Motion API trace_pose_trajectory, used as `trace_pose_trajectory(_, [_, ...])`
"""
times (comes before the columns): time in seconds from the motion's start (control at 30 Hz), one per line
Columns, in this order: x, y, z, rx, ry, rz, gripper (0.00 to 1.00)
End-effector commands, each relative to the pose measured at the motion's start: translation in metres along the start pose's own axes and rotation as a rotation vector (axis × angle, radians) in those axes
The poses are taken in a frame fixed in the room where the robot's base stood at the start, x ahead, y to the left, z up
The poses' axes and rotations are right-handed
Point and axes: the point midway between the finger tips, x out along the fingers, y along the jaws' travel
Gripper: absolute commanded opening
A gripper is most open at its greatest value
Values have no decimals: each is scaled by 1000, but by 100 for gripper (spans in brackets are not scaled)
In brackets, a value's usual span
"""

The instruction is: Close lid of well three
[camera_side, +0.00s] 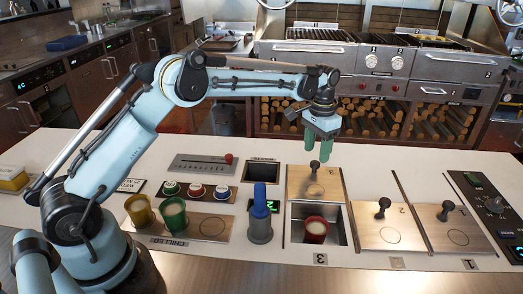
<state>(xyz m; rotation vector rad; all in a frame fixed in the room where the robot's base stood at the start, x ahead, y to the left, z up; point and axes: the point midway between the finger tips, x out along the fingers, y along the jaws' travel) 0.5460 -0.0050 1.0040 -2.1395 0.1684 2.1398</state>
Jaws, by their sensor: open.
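Well three (294,236) is open at the middle of the counter, with a red cup (316,229) standing inside it. Its wooden lid (333,184), marked 3, is slid back behind the opening. A dark knob handle (313,172) stands upright on that lid.
Wells two (370,240) and one (450,235) are covered by wooden lids with upright knobs. Yellow (139,211) and green (173,215) cups stand further left. A control panel (490,205) is at the right.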

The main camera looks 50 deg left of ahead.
Motion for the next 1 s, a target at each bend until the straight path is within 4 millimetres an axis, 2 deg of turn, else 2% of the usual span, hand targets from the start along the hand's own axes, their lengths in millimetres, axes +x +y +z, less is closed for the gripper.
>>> trace_pose_trajectory(0.1, [18, 0, 0, 0, 0, 0, 55])
trace_pose_trajectory(0.23, [29, 0, 0, 0, 0, 0, 55])
trace_pose_trajectory(0.63, [35, 0, 0, 0, 0, 0, 53])
trace_pose_trajectory(0.9, [35, 0, 0, 0, 0, 0, 12])
trace_pose_trajectory(1.0, [35, 0, 0, 0, 0, 0, 0])
